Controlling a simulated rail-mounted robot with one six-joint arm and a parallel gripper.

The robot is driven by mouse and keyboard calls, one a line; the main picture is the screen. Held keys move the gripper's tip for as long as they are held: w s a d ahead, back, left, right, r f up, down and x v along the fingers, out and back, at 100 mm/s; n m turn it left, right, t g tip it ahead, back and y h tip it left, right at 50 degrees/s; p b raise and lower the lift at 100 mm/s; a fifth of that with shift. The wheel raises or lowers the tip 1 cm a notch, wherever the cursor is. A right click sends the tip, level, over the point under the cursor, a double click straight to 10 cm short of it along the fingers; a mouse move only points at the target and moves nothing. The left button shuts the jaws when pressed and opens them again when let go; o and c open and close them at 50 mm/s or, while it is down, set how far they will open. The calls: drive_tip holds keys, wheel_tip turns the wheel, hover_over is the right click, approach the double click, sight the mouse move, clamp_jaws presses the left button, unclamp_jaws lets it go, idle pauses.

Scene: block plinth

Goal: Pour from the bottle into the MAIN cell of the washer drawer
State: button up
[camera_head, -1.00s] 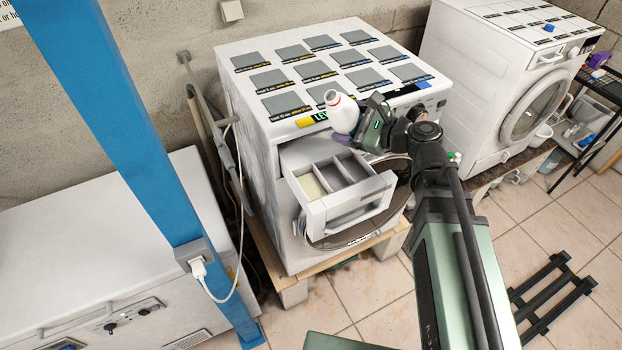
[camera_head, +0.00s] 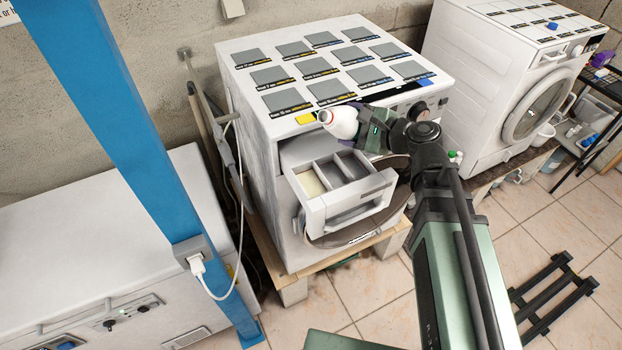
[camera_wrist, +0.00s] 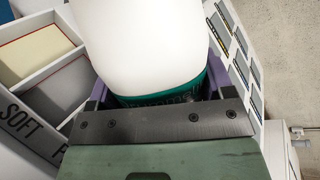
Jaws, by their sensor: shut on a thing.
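The white bottle (camera_head: 343,124) is tilted well over, its reddish mouth (camera_head: 325,117) pointing left, above the back of the pulled-out washer drawer (camera_head: 346,217). My gripper (camera_head: 366,130) is shut on the bottle from the right. In the wrist view the bottle's white body (camera_wrist: 145,45) with a green band fills the middle, and its mouth is out of frame. The drawer has three cells; the left cell (camera_head: 309,184) holds something pale yellow. The wrist view shows a "SOFT" label (camera_wrist: 35,127) on the drawer. No liquid stream is visible. I cannot tell which cell the mouth is over.
The washer's top (camera_head: 245,57) carries several grey panels. Its round door (camera_head: 340,236) is below the drawer. A second washer (camera_head: 490,75) stands at right, a blue post (camera_head: 120,130) and white chest (camera_head: 60,260) at left.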

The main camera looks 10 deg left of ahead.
sight(356, 132)
drive_tip(key=shift+w+f, duration=0.1)
drive_tip(key=shift+w, duration=0.05)
drive_tip(key=shift+w+d+f+n+t+h+b, duration=0.15)
drive_tip(key=shift+f+n+t+h+b, duration=0.15)
drive_tip(key=shift+f+n, duration=0.2)
drive_tip(key=shift+w+d+f+n+t+h+b, duration=0.1)
drive_tip(key=shift+w+d+f+n+h+b, duration=0.1)
drive_tip(key=shift+f+n+b, duration=0.25)
drive_tip(key=shift+w+d+f+n+t+h+b, duration=0.1)
drive_tip(key=shift+w+f+n+t+h+b, duration=0.15)
drive_tip(key=shift+f+n, duration=0.25)
idle(3.9)
drive_tip(key=shift+s+a+r+n+h, duration=0.15)
drive_tip(key=shift+s+a+n+h, duration=0.1)
drive_tip(key=shift+s+n, duration=0.3)
idle(2.0)
